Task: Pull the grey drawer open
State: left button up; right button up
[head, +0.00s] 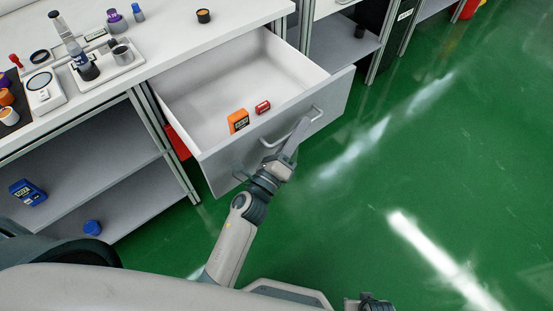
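The grey drawer (330,100) stands pulled well out from under the white worktop, and its pale inside shows. Its bar handle (312,117) is on the outer face of the grey front. My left gripper (293,142) is at the near part of this handle and appears shut on it; the fingertips are partly hidden by the gripper's own body. An orange box (238,121) and a small red box (262,107) lie inside the drawer near its front. My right gripper does not show.
The worktop (190,35) carries a scale, bottles and small jars at the left. Open shelves (100,180) below hold a blue box (28,192) and a blue item (92,228). Another shelf unit stands behind the drawer. The green floor (430,150) at the right is clear.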

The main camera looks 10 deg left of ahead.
pick_arm(q)
jog(key=shift+s+a+f, duration=0.15)
jog(key=shift+s+f, duration=0.05)
jog(key=shift+s, duration=0.25)
jog(key=b+v, duration=0.4)
jog(key=v, duration=1.1)
jog(key=shift+s+a, duration=0.15)
jog(key=shift+s, duration=0.25)
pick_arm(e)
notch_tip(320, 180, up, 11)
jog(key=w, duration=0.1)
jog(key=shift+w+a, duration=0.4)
